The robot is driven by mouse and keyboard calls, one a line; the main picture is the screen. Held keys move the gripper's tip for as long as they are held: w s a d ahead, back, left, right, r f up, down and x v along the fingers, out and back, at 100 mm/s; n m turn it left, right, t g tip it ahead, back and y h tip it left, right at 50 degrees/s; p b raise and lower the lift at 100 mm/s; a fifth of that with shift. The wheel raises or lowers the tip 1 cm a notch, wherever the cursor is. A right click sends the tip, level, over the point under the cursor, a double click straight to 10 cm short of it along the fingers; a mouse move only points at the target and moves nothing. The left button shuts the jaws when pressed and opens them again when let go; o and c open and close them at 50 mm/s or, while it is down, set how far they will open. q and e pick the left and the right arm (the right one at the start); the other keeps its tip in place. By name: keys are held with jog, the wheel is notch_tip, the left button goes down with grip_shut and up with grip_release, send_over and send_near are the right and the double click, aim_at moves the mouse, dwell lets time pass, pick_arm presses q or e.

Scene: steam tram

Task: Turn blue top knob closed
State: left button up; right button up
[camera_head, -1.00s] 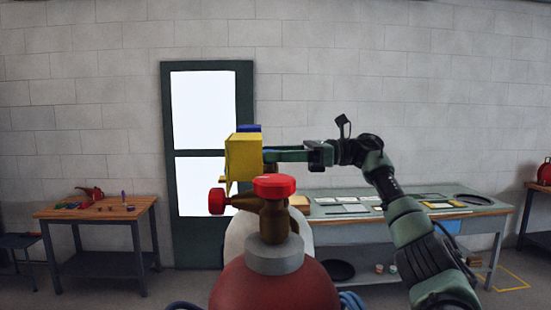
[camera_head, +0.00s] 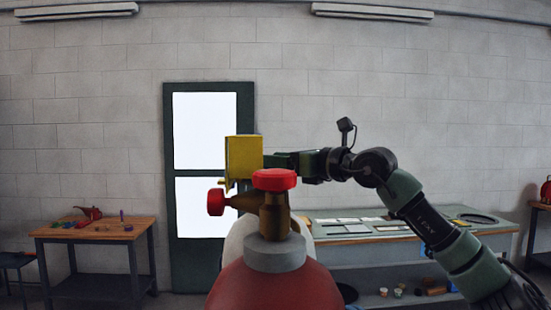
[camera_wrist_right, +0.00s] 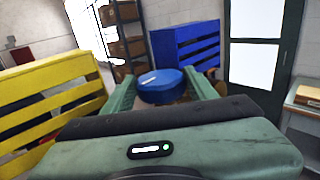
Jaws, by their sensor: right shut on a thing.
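The blue knob (camera_wrist_right: 160,82) is round and shows in the right wrist view between the two fingers of my right gripper (camera_wrist_right: 163,90). The fingers are shut on its sides. In the head view my right gripper (camera_head: 285,160) reaches left, behind the red-knobbed valve and up to a yellow box-like thing (camera_head: 243,157). The blue knob cannot be made out there. A brass valve (camera_head: 274,215) with a red top knob (camera_head: 274,179) and a red side knob (camera_head: 216,202) stands in front on a red cylinder (camera_head: 268,285). My left gripper is not in view.
The right wrist view shows a yellow slatted crate (camera_wrist_right: 50,90) at left and a blue slatted crate (camera_wrist_right: 185,48) behind the knob. The head view shows a wooden table (camera_head: 95,231) at left, a long bench (camera_head: 400,232) at right and a dark-framed door (camera_head: 246,120).

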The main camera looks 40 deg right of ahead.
jog(key=shift+a+m+h, duration=0.1)
jog(key=shift+m+h, duration=0.5)
jog(key=shift+h, duration=0.5)
jog(key=shift+m+h, duration=0.3)
jog(key=shift+m, duration=0.1)
jog(key=o, duration=1.1)
jog(key=shift+n, duration=0.3)
